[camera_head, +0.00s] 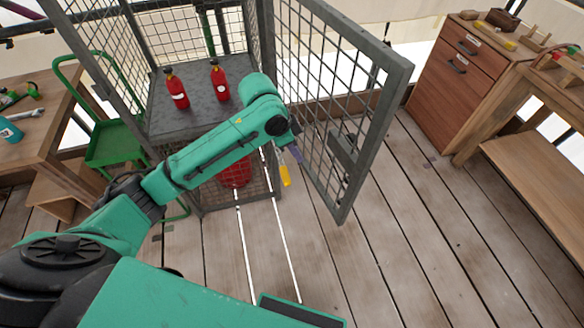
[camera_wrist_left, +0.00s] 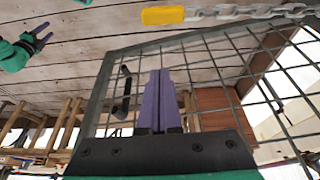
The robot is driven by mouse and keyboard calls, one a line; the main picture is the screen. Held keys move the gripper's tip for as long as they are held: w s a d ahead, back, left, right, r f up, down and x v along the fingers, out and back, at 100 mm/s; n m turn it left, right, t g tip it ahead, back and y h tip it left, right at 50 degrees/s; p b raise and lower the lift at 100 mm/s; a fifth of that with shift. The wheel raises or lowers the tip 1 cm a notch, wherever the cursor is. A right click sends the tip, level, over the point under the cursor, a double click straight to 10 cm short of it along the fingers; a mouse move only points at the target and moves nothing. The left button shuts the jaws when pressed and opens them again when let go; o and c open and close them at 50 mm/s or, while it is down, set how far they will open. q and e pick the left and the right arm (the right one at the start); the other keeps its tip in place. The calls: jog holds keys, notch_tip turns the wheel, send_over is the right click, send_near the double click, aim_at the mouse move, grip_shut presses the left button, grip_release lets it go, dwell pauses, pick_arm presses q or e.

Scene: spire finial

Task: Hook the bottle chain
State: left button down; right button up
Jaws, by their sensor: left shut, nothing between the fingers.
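A cage with an open mesh door (camera_head: 340,90) holds two red bottles (camera_head: 177,92) (camera_head: 219,84) upright on its grey shelf. A larger red object (camera_head: 236,174) shows below the shelf, partly behind my left arm. A chain with a yellow end piece (camera_head: 285,175) hangs by the cage opening. It also shows in the left wrist view, the grey chain (camera_wrist_left: 245,12) joined to the yellow end (camera_wrist_left: 163,16). My left gripper (camera_head: 297,152) is shut and empty, its purple fingers (camera_wrist_left: 160,92) beside the chain and near the door. My right gripper (camera_wrist_left: 42,32) shows small, its fingers apart.
The door stands swung out to the right, with a dark latch box (camera_head: 343,147) on it. A green cart (camera_head: 112,145) and a workbench (camera_head: 38,125) stand left. A wooden drawer cabinet (camera_head: 462,85) and another bench stand right. Plank floor between is clear.

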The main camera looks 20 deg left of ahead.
pick_arm(q)
jog(key=shift+w+a+r, duration=0.4)
jog(key=shift+a+r, duration=0.2)
jog(key=shift+r, duration=0.1)
pick_arm(e)
jog(key=shift+d+r, duration=0.1)
jog(key=shift+d, duration=0.35)
pick_arm(q)
jog(key=p+x, duration=0.1)
jog(key=x, duration=0.9)
jog(key=s+a+p, duration=0.2)
jog(key=a, duration=0.1)
jog(key=shift+s+a, duration=0.2)
jog(key=shift+a, duration=0.1)
pick_arm(e)
jog(key=r, duration=0.3)
jog(key=shift+s+a+r, duration=0.15)
jog(key=shift+s+r, duration=0.05)
pick_arm(q)
jog(key=shift+w+f, duration=0.1)
